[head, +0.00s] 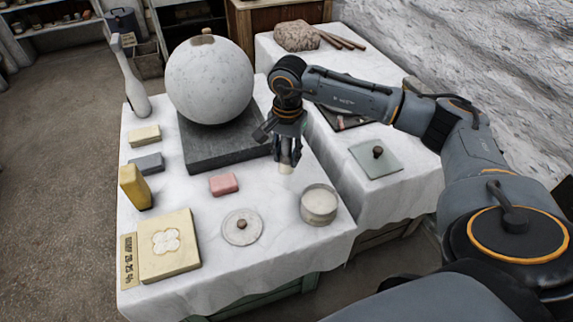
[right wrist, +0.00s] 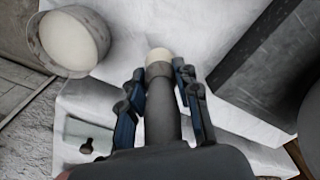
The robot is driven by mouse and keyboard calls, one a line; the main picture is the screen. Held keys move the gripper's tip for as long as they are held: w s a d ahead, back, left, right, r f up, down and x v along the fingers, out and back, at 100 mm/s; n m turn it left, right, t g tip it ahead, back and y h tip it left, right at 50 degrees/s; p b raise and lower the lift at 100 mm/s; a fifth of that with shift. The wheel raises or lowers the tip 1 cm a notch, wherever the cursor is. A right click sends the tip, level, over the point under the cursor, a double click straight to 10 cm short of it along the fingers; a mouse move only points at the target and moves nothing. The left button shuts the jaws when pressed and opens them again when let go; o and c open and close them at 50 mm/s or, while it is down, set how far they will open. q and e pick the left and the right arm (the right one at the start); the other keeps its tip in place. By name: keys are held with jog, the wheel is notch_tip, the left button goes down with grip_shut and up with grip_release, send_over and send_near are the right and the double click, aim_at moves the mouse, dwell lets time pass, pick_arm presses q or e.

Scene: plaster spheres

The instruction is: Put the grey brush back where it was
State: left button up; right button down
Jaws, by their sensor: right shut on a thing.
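My right gripper (head: 287,150) is shut on the grey brush, upright above the white-covered table, just right of the dark slab's front corner. Its pale tip (head: 286,169) points down. In the right wrist view the brush's grey body (right wrist: 160,110) stands between the fingers of the gripper (right wrist: 160,88), with a cream end. I cannot tell whether the tip touches the cloth. A round pot (head: 319,205) with whitish contents stands to the front right of the brush; it also shows in the right wrist view (right wrist: 65,40). My left gripper is not in view.
A large plaster sphere (head: 208,82) rests on the dark slab (head: 215,152). A pink block (head: 224,184) and a round lid (head: 242,227) lie in front. Several blocks and a flower tile (head: 168,245) fill the left side. A glass plate with a knob (head: 376,158) lies on the right-hand table.

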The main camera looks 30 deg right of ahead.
aim_at(287, 164)
jog(key=shift+w+d+f, duration=0.2)
jog(key=shift+w+f, duration=0.1)
jog(key=shift+f, duration=0.15)
jog(key=shift+w+d+f, duration=0.2)
jog(key=shift+w+f, duration=0.1)
jog(key=shift+f, duration=0.15)
notch_tip(287, 164, down, 3)
jog(key=shift+w+f+b, duration=0.1)
jog(key=shift+f+b, duration=0.05)
jog(key=shift+b, duration=0.3)
jog(key=shift+f, duration=0.1)
jog(key=c, duration=1)
grip_release()
jog(key=shift+o, duration=0.2)
